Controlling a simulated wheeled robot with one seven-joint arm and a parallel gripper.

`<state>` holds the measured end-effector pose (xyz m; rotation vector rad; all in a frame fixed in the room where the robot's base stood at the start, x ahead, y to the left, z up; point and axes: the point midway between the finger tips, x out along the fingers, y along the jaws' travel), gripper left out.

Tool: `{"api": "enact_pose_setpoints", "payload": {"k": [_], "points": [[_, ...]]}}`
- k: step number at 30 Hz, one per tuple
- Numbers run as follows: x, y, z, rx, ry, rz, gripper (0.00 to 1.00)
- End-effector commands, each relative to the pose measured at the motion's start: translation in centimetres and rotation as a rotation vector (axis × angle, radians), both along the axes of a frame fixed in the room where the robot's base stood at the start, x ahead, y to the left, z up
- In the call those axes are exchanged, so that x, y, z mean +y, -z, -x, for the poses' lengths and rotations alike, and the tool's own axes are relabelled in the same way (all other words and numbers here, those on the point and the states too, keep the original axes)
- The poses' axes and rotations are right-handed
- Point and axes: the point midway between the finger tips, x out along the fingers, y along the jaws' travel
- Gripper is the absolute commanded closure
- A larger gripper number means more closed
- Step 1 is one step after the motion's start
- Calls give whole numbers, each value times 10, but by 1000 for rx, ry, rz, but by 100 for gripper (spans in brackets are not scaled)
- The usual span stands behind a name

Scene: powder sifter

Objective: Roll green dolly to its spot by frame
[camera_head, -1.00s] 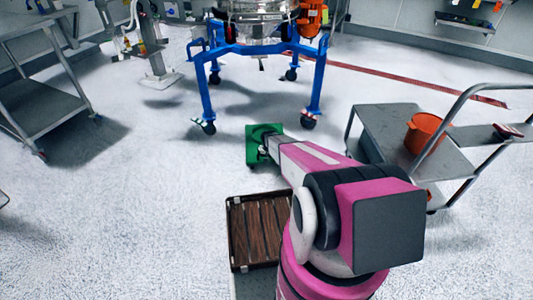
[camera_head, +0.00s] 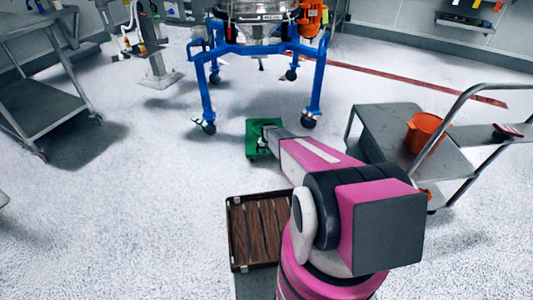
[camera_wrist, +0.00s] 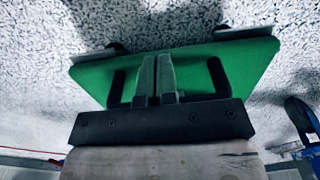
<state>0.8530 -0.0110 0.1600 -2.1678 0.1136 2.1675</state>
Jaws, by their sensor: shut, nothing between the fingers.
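The green dolly (camera_head: 252,141) is on the floor just in front of the blue frame (camera_head: 262,48), below its front legs in the head view. In the wrist view the flat green plate of the dolly (camera_wrist: 232,62) fills the middle, tilted in the picture. My gripper (camera_wrist: 156,74) is shut and empty, its fingers together in front of the plate. A dark bar shows on each side of the fingers. I cannot tell whether the fingers touch the dolly. In the head view my arm's end covers the dolly's right part.
A grey cart (camera_head: 382,122) with an orange bucket (camera_head: 424,131) stands to the right. A brown slatted tray (camera_head: 231,232) is close in front, beside my arm. A steel table (camera_head: 45,107) stands at the left. The floor left of the dolly is clear.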

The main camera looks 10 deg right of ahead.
Motion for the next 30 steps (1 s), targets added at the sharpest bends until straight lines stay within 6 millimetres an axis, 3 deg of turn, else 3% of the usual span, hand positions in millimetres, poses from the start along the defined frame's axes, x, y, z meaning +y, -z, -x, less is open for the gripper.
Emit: {"api": "enact_pose_setpoints", "payload": {"k": [15,30], "points": [[-3,1,-35,0,0,0,100],[-3,0,-42,0,0,0,100]]}}
